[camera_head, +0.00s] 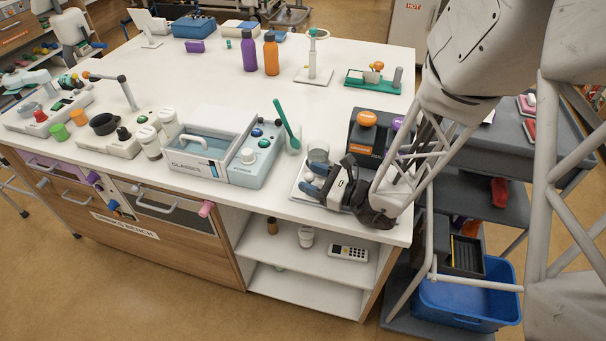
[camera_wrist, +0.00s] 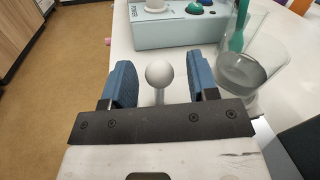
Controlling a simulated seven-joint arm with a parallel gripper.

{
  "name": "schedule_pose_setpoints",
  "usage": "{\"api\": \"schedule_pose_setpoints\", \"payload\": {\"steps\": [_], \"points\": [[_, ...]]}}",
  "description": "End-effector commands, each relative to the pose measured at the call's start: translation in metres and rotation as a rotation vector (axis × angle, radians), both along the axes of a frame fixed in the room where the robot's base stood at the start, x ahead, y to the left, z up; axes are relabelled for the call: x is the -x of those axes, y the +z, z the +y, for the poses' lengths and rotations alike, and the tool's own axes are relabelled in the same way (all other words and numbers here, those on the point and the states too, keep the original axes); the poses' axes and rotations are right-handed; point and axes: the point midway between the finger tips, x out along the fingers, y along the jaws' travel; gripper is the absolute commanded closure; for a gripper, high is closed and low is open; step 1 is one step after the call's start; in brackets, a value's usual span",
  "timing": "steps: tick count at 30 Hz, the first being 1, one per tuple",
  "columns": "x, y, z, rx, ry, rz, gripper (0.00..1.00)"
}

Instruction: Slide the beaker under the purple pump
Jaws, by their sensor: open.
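A clear beaker (camera_head: 318,152) stands near the front right edge of the white bench, on or beside a pale tray (camera_head: 299,187). In the wrist view the beaker (camera_wrist: 250,72) is just right of my gripper and looks grey inside. The purple pump (camera_head: 399,124) is at the right of a dark dispenser block (camera_head: 364,141), partly hidden by my arm. My gripper (camera_head: 322,180) is open just in front of the beaker.
An orange pump (camera_head: 367,118) is left of the purple one. A glass with a green spoon (camera_head: 287,125) stands behind the beaker to the left. The bench's front edge is close.

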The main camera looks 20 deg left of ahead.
Motion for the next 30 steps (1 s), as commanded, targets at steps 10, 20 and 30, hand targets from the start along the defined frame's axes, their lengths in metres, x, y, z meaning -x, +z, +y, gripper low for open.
{"api": "schedule_pose_setpoints", "payload": {"steps": [10, 20, 30], "points": [[-0.004, -0.001, 0.024, 0.0, 0.002, 0.001, 0.46], [-0.005, 0.0, 0.026, 0.0, 0.001, 0.001, 0.46], [-0.005, 0.0, 0.026, 0.0, 0.001, 0.001, 0.83]]}}
